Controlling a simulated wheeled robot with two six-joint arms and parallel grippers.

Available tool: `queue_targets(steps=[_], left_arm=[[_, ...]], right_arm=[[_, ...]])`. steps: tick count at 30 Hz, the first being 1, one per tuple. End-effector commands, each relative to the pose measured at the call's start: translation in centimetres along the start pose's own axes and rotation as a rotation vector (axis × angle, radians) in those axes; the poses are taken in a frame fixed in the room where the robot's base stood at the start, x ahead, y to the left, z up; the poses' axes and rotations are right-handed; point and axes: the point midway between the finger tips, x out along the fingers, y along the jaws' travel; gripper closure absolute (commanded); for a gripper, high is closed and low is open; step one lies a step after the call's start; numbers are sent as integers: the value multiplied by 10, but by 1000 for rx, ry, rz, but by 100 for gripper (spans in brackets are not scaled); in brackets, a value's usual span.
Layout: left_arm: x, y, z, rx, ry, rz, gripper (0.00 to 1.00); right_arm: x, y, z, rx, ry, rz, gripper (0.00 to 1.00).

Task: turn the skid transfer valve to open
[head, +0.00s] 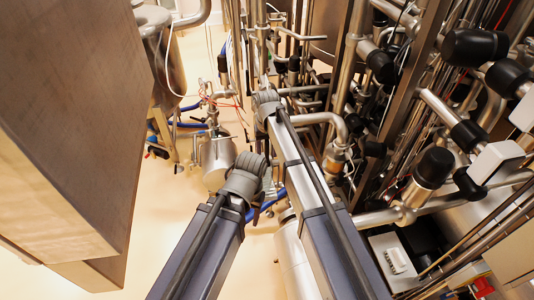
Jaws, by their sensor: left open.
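Several pipe valves with black caps show on the skid at the right, such as a black-capped valve (433,168) on a steel pipe. I cannot tell which one is the transfer valve, or its handle position. My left gripper (266,204) is small and partly hidden behind the grey wrist of my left arm, low in the middle. It is open, and I see nothing held in it. My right gripper (264,84) is farther up, mostly hidden beyond the grey wrist of my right arm, among pipes. Its jaws cannot be made out.
A large brown metal box (75,110) fills the left side. A steel vessel (160,55) stands behind it. A small steel canister (216,158) stands near blue hoses. Dense pipes and a steel frame post (412,75) crowd the right. Pale floor (165,225) is clear at lower left.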

Motion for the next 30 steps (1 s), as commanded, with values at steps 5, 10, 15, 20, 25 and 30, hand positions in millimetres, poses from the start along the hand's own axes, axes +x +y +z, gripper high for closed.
queue_targets(steps=[5, 10, 15, 20, 25, 30], left_arm=[[0, 0, 0, 0, 0, 0, 43], [0, 0, 0, 0, 0, 0, 43], [0, 0, 0, 0, 0, 0, 43], [0, 0, 0, 0, 0, 0, 43], [0, 0, 0, 0, 0, 0, 43], [0, 0, 0, 0, 0, 0, 43]], right_arm=[[0, 0, 0, 0, 0, 0, 65], [0, 0, 0, 0, 0, 0, 84], [0, 0, 0, 0, 0, 0, 100], [0, 0, 0, 0, 0, 0, 100], [0, 0, 0, 0, 0, 0, 100], [0, 0, 0, 0, 0, 0, 100]])
